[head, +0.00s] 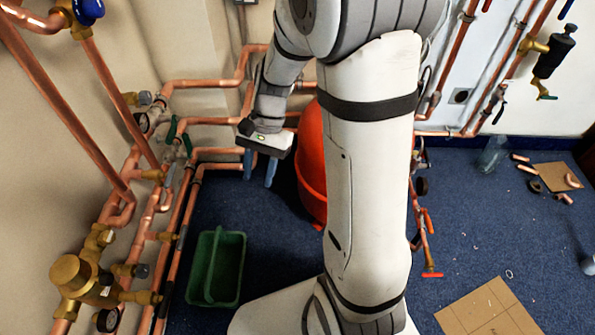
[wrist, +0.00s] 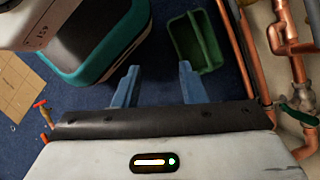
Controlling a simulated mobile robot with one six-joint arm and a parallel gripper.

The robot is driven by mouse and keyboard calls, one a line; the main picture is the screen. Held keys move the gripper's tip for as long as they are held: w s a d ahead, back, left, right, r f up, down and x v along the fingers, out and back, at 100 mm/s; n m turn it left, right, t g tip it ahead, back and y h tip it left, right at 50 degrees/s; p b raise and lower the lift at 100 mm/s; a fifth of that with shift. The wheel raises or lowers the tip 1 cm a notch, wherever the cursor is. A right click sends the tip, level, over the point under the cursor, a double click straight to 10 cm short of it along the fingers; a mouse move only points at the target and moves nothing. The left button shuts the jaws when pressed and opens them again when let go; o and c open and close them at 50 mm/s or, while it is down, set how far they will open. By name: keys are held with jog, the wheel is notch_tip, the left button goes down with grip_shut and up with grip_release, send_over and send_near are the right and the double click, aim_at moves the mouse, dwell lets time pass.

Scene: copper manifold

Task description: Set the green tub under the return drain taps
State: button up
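The green tub (head: 232,268) stands upright on the blue floor beside the copper pipes on the left. It looks empty, and a handle shows across it. The wrist view shows the tub (wrist: 207,42) beyond my fingers, at top right. My gripper (head: 259,170) hangs above the floor, farther back than the tub and apart from it. In the wrist view the two blue fingers (wrist: 159,75) are spread with nothing between them. Green-handled valves (head: 172,129) sit on the left pipework. I cannot tell which taps are the return drain taps.
Copper pipes and a brass valve body (head: 75,275) line the left wall. A red rounded container (head: 311,165) stands behind my arm, partly hidden. A red-handled tap (head: 432,274) is low at the right. Cardboard (head: 486,312) and pipe offcuts lie on the right floor.

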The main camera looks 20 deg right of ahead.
jog(key=s+d+r+n+t+h, duration=0.4)
jog(key=s+d+r+n, duration=0.1)
jog(key=s+r+n, duration=0.2)
jog(key=shift+s+d+r+n+t, duration=0.2)
jog(key=shift+s+d+n+t, duration=0.25)
jog(key=shift+s, duration=0.65)
jog(key=shift+a, duration=0.15)
